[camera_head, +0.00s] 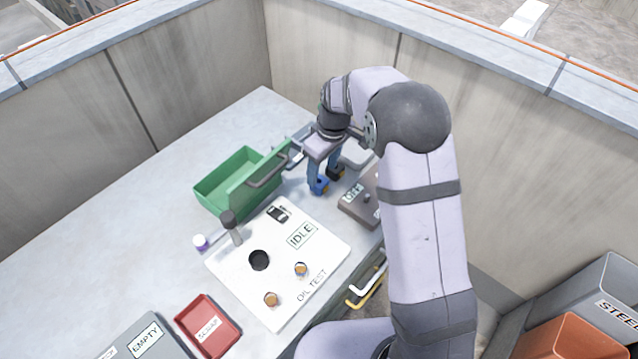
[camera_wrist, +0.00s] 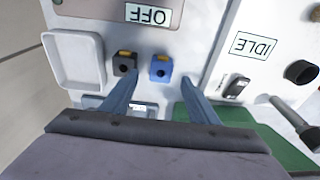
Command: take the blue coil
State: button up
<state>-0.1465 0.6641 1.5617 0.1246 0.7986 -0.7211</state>
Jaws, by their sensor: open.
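The blue coil (camera_wrist: 160,69) is a small blue block with a dark round hole and a yellow-orange mark, standing on the bench in the wrist view. It also shows in the head view (camera_head: 319,187), partly hidden by a finger. My gripper (camera_wrist: 158,82) is open, its two blue-grey fingers pointing down towards the bench. In the wrist view the blue coil appears between the fingertip lines, just beyond them; I cannot tell the exact height gap. In the head view my gripper (camera_head: 323,176) is above and close to the coils. A black coil (camera_wrist: 124,65) stands close to its left.
A grey box marked OFF (camera_wrist: 143,12) and a white tray (camera_wrist: 75,60) are near the coils. A green bin (camera_head: 225,192), a white OIL TEST board (camera_head: 280,245) and a red SCRAP tray (camera_head: 208,326) stand on the bench. Bare bench (camera_head: 90,265) lies at the left.

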aim_at(320, 179)
jog(key=shift+w+a+f+p, duration=0.15)
jog(key=shift+f+p, duration=0.45)
jog(key=shift+f, duration=0.65)
jog(key=shift+w+a+f+p, duration=0.1)
jog(key=shift+a+f+p, duration=0.3)
jog(key=shift+f, duration=0.85)
jog(key=shift+d, duration=0.15)
jog(key=c, duration=1.3)
